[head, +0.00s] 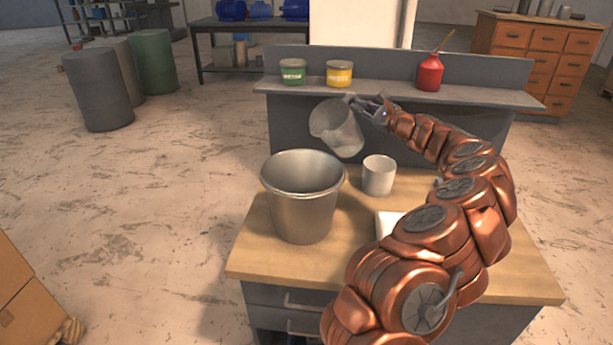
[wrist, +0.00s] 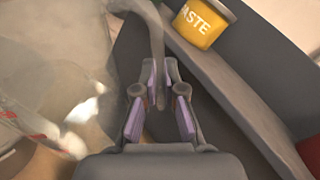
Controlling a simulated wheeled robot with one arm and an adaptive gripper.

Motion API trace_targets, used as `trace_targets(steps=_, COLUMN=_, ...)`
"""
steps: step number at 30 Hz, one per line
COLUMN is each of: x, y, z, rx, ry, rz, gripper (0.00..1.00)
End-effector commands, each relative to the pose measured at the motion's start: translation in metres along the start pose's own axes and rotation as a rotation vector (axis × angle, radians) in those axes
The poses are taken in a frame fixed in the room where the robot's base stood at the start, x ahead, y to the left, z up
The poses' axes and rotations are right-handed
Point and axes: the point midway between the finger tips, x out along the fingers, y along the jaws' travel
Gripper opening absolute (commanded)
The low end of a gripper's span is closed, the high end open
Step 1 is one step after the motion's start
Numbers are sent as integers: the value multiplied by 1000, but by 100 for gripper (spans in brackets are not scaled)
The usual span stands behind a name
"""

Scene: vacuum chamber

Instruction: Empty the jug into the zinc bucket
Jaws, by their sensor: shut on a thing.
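The clear jug (head: 336,127) is held in the air above the wooden worktop, tilted with its mouth toward the left. It is behind and a little right of the zinc bucket (head: 303,205), above the bucket's rim level. The bucket stands upright on the worktop; I cannot see its bottom. My gripper (head: 364,104) is shut on the jug's handle. In the wrist view the gripper's pads (wrist: 160,95) close around the grey handle, and the jug's blurred clear wall (wrist: 60,60) fills the left side. Some pale contents show inside the jug; how much is unclear.
A white mug (head: 379,175) stands right of the bucket, below the jug. A white flat thing (head: 391,223) lies partly behind my arm. The raised shelf (head: 390,92) holds a green tin (head: 292,72), a yellow tin (head: 339,74) and a red oil can (head: 430,72).

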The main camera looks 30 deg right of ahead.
Motion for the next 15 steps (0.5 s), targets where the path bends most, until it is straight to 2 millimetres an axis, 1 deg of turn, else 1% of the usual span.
trace_targets(steps=4, x=-2, y=6, z=6, rx=-109, ry=-4, rz=-3, gripper=0)
trace_targets(steps=13, x=-1, y=13, z=28, rx=-333, ry=-2, rz=-3, gripper=0)
trace_targets(steps=15, x=0, y=10, z=34, rx=-339, ry=-1, rz=-2, gripper=0)
